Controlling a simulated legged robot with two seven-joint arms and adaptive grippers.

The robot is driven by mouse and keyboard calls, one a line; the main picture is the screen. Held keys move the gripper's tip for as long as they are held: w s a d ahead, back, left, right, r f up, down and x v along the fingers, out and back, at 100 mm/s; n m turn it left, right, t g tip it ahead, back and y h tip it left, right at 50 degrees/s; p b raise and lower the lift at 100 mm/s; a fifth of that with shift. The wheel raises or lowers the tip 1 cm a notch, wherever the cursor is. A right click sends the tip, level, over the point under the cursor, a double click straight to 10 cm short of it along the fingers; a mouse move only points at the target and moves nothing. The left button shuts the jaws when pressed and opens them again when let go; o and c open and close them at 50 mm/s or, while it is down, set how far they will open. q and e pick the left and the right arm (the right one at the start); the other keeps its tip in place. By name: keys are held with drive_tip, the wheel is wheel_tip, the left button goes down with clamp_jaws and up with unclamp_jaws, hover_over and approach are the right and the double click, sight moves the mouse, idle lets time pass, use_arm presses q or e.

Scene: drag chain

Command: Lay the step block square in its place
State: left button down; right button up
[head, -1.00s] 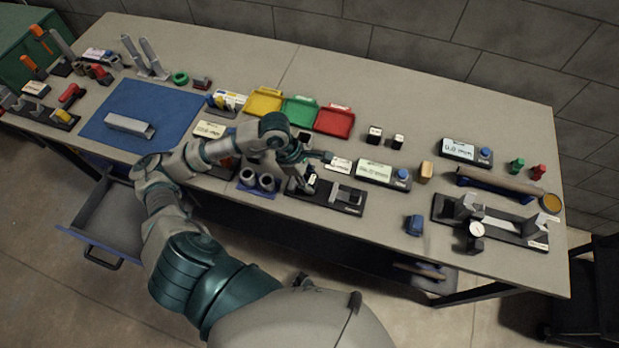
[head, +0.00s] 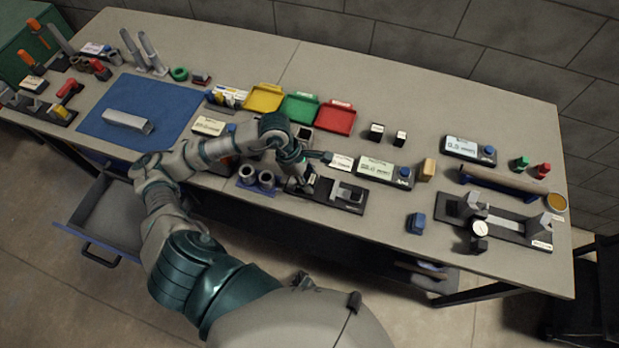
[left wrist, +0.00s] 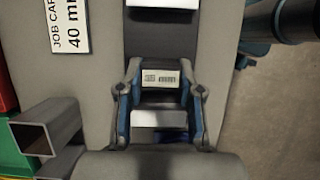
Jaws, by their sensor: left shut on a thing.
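My left gripper (head: 305,187) reaches down at the left end of a dark fixture (head: 326,203) on the bench. In the left wrist view its two blue-sided fingers (left wrist: 160,112) are shut on a pale metal block (left wrist: 160,118), which I take to be the step block. A small plate with printed marks (left wrist: 160,78) shows just beyond the bright face, between the fingertips. The fixture's grey block (head: 345,191) stands to the right of the gripper in the head view. The gripper hides the held block there, so I cannot tell whether it touches the fixture. My right gripper is not in view.
Two grey tubes (head: 257,178) stand left of the gripper. Behind are a display box (head: 383,170) and red (head: 336,118), green (head: 300,107) and yellow (head: 264,97) trays.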

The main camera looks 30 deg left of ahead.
use_arm(q)
drive_tip(key=c, duration=0.7)
unclamp_jaws()
drive_tip(key=shift+r, duration=0.1)
drive_tip(key=v, duration=1.1)
drive_tip(key=shift+a+r, duration=0.3)
